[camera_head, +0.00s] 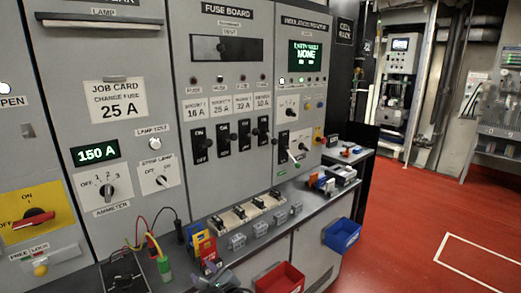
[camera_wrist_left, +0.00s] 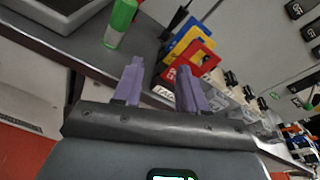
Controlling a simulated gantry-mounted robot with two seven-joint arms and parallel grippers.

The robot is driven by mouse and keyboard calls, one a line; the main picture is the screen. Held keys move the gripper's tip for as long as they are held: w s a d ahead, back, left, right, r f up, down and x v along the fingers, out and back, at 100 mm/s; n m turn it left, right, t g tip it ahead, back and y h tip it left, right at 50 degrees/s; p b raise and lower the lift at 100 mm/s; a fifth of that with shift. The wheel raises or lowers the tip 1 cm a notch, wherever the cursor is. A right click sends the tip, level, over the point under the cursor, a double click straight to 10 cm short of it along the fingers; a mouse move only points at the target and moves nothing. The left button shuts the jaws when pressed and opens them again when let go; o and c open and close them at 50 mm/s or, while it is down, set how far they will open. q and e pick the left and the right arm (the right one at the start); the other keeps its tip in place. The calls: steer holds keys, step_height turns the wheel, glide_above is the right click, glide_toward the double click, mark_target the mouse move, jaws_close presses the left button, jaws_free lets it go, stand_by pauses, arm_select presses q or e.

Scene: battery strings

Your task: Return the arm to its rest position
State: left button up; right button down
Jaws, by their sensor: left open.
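My left gripper (camera_head: 216,272) is at the bottom edge of the head view, in front of the bench shelf (camera_head: 328,191). In the left wrist view its two purple fingers (camera_wrist_left: 160,88) stand apart with nothing between them. The red, yellow and blue tags (camera_wrist_left: 190,50) are just beyond the fingertips there; in the head view the tags (camera_head: 204,247) stand on the shelf behind the gripper. I cannot tell whether the fingers touch the tags. My right gripper is in neither view.
Fuse carriers (camera_head: 245,215) line the shelf to the right. A red bin (camera_head: 281,279) and a blue bin (camera_head: 342,235) hang at the shelf front. Red floor (camera_head: 430,215) is open at right.

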arm_select(q)
steer(key=s+d+f+g+h+p, duration=0.1)
steer(key=s+d+f+g+h, duration=0.25)
steer(key=s+f, duration=0.85)
steer(key=s+d+f+g+h+p, duration=0.1)
steer(key=s+d+f+g+h, duration=0.3)
steer(key=s+f, duration=0.75)
steer(key=s+d+f+n+g+h+p, duration=0.1)
steer(key=s+f+n+g, duration=0.15)
steer(key=s, duration=0.55)
steer(key=s+d+f+n+g+h+p, duration=0.15)
steer(key=s+n, duration=0.25)
steer(key=s, duration=0.5)
steer(key=s+a+r+n, duration=0.3)
steer(key=s+a+n, duration=0.3)
steer(key=a+n, duration=0.1)
steer(key=w+a+r+n+t, duration=0.3)
steer(key=w+a+r+n, duration=0.3)
steer(key=a+r, duration=0.4)
step_height(320, 180, up, 38)
steer(key=s+n+p, duration=0.1)
steer(key=p, duration=3.7)
steer(key=shift+d+n+h+p, duration=0.25)
steer(key=shift+n+h+p, duration=0.05)
steer(key=shift+n+p, duration=0.1)
